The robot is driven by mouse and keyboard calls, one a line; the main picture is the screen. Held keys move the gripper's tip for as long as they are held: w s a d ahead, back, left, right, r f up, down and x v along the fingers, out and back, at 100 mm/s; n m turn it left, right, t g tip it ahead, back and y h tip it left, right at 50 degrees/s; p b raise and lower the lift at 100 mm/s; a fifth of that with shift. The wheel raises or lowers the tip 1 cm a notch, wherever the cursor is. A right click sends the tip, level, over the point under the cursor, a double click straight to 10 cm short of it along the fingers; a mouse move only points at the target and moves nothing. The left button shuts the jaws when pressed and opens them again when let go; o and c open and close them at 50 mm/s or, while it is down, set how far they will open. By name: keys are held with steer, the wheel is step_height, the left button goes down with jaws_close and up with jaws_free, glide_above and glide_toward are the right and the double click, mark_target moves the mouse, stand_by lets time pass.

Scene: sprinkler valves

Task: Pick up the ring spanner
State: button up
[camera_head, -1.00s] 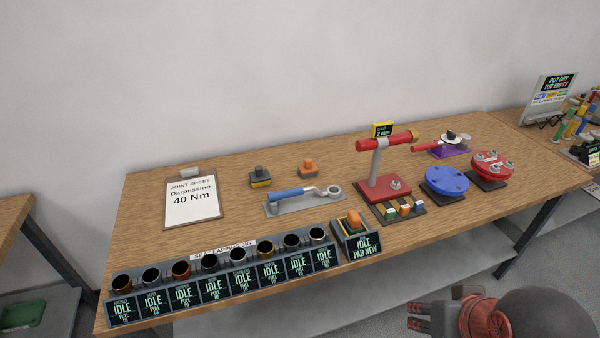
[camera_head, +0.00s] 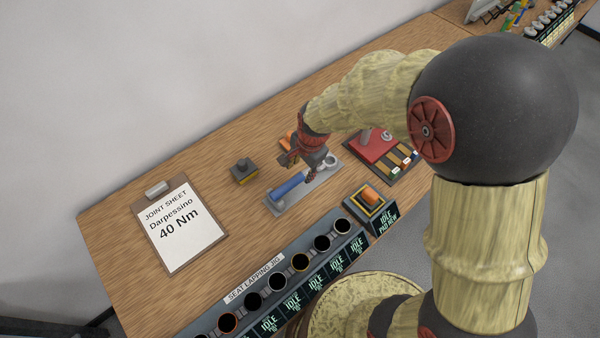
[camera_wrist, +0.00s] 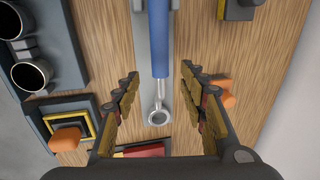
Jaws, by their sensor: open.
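The ring spanner has a blue handle (camera_head: 289,186) and a metal ring end (camera_head: 328,161). It lies on a long grey plate (camera_head: 278,208) on the wooden bench. In the wrist view the blue handle (camera_wrist: 159,40) points up the picture, with the ring end (camera_wrist: 158,117) nearer my palm. My gripper (camera_head: 302,165) is over the spanner and hides part of its shank in the head view. In the wrist view my open gripper (camera_wrist: 160,74) has one finger on each side of the spanner, with nothing held. Its exact height above the spanner is unclear.
A red stand base (camera_head: 372,147) with several coloured pieces lies right of the spanner. A dark block (camera_head: 243,170) and an orange-topped block (camera_head: 287,138) sit behind. A seat lapping rack (camera_head: 253,301) and an orange pad box (camera_head: 371,197) line the front. A clipboard (camera_head: 180,225) lies left.

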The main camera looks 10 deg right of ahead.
mark_target(298, 177)
steer(key=f, duration=0.2)
steer(key=f+b, duration=0.1)
steer(key=f, duration=0.2)
steer(key=w+a+f+b, duration=0.1)
steer(key=f, duration=0.1)
steer(key=shift+w+f, duration=0.1)
steer(key=shift+f, duration=0.3)
steer(key=c, duration=0.3)
steer(key=c, duration=0.7)
steer(key=shift+r, duration=0.1)
jaws_close()
